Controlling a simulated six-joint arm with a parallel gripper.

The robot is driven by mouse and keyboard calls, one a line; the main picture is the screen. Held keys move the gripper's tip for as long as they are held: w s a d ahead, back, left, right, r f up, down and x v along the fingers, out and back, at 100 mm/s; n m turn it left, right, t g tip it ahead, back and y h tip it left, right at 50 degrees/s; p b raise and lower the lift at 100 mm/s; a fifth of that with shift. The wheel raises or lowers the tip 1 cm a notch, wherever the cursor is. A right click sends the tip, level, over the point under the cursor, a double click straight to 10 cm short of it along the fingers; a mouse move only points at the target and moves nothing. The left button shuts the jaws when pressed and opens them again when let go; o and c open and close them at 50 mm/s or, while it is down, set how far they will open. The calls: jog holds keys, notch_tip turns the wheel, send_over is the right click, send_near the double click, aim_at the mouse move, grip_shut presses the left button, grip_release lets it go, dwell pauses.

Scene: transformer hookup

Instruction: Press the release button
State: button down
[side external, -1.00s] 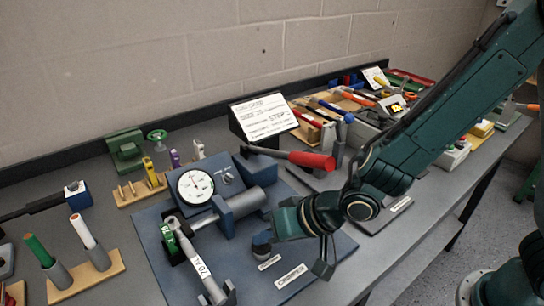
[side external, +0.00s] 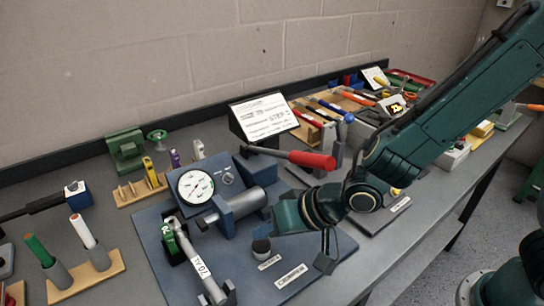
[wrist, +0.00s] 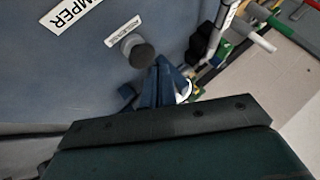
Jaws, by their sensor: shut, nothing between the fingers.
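The release button is a dark round knob (side external: 261,246) on a short grey stem, on the blue base plate in front of the crimper. It also shows in the wrist view as a dark disc (wrist: 142,55) beside a small white label. Its label (side external: 269,262) is too blurred to read in the side view. My gripper (side external: 270,217) is just above and beside the button, coming from the right. In the wrist view its narrow fingers (wrist: 163,66) are together and empty, with their tips just right of the button. I cannot tell whether they touch it.
The blue base plate (side external: 330,262) carries a dial gauge (side external: 195,186), a grey cylinder (side external: 243,202) and a labelled tool (side external: 195,262). A red-handled lever (side external: 312,160) stands close behind my arm.

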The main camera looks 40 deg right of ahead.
aim_at(267, 245)
jog(key=shift+r, duration=0.15)
jog(key=shift+r, duration=2.4)
